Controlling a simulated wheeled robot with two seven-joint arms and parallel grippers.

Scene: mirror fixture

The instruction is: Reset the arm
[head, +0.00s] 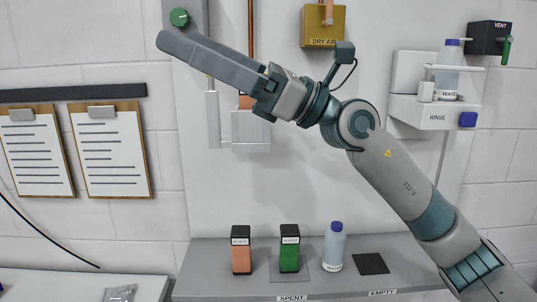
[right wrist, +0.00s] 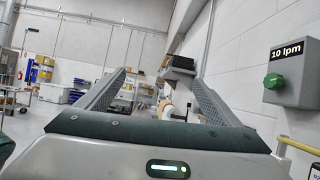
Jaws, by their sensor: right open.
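My right arm (head: 395,175) reaches from the lower right up across the wall panel to the upper left. Its gripper (head: 168,42) points left, raised well above the shelf, just below and in front of a green knob (head: 180,17). In the head view the fingers overlap, seen from the side. In the right wrist view the two fingers of the gripper (right wrist: 159,76) stand apart with nothing between them. The green knob (right wrist: 273,81) on a grey box marked 10 lpm is to the right of the fingers there, apart from them. My left gripper is not in view.
A grey shelf (head: 215,275) below holds an orange block (head: 241,250), a green block (head: 289,248), a bottle (head: 334,246) and a dark square (head: 371,264). The dry air box (head: 323,26), rinse holder (head: 432,113) and vent box (head: 487,38) are on the wall. Clipboards (head: 110,150) hang left.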

